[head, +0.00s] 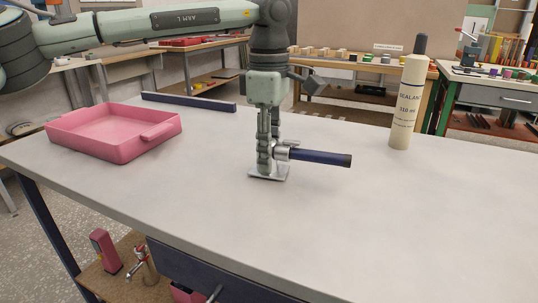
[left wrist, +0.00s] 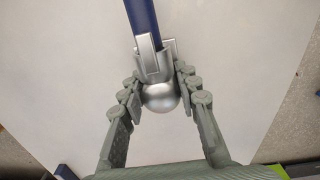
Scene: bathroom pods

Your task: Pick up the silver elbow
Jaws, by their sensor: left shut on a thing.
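My left gripper (head: 270,160) points down at the middle of the white worktop. In the left wrist view its two fingers are closed around the rounded silver elbow (left wrist: 160,97). The elbow (head: 282,152) is mostly hidden by the fingers in the head view. A dark blue bar (head: 322,158) with a darker end sticks out to the right from beside it; this bar also shows in the left wrist view (left wrist: 143,18). A flat silver plate (head: 256,176) shows under the fingertips, at or close to the worktop. My right gripper is not in view.
A pink tray (head: 112,148) stands at the left of the worktop (head: 400,210). A dark blue strip (head: 188,102) lies along the back edge. A cream sealant bottle (head: 406,105) stands upright at the back right. The front and right of the worktop are clear.

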